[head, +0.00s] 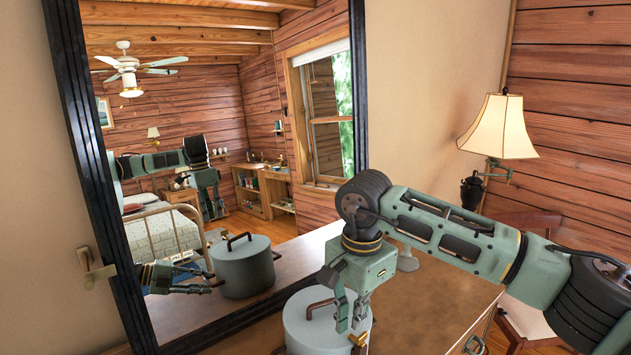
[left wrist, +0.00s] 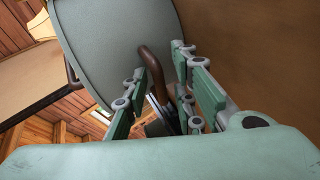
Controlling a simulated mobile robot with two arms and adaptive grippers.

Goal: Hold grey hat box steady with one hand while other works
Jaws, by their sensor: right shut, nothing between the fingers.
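The grey hat box (head: 303,335) is round, with a brown handle (head: 318,308). It stands on the brown dresser top at the bottom of the head view, partly cut off. My right gripper (head: 350,335) points down in front of the box's lid, shut and empty; whether it touches cannot be told. In the head view my left gripper shows only in the mirror.
A large black-framed mirror (head: 97,150) stands behind the dresser top (head: 425,300) and reflects the box, my arms and the room. A lamp (head: 500,130) is at the right. A small grey item (head: 407,260) stands behind my right arm. The dresser top right of the box looks clear.

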